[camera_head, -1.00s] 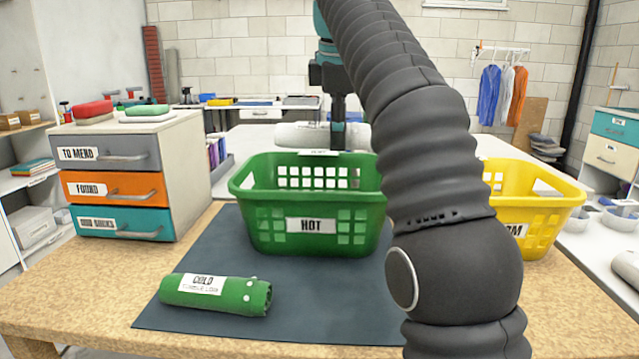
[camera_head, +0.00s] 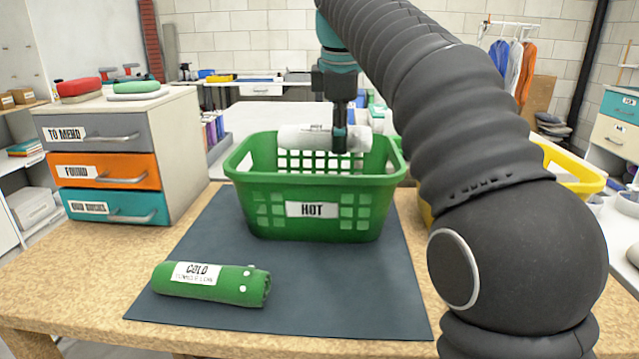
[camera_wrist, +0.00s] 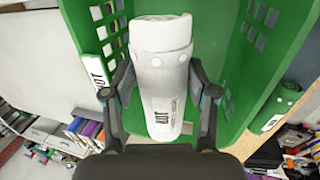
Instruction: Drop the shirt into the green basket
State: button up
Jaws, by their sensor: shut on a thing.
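A white rolled shirt (camera_head: 305,137) with a dark-lettered label is held lengthwise between the two fingers of my gripper (camera_head: 340,142). The wrist view shows the white shirt (camera_wrist: 160,75) squeezed between both fingers (camera_wrist: 162,88). The green basket (camera_head: 312,210), labelled HOT, stands on the dark mat. In the head view the shirt shows over the basket's opening, near its far rim. In the wrist view the basket (camera_wrist: 270,75) lies beneath the shirt. The basket's floor is mostly hidden in the head view.
A green rolled shirt (camera_head: 212,284) labelled COLD lies on the mat (camera_head: 300,300) in front. A yellow basket (camera_head: 575,170) stands right, partly hidden by my arm. A drawer unit (camera_head: 120,160) with grey, orange and teal drawers stands left. Clothes hang (camera_head: 513,72) at the back.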

jog(key=shift+f, duration=0.3)
jog(key=o, duration=1.4)
jog(key=shift+c, duration=0.2)
jog(key=shift+v, duration=3.7)
jog(key=shift+s, duration=0.1)
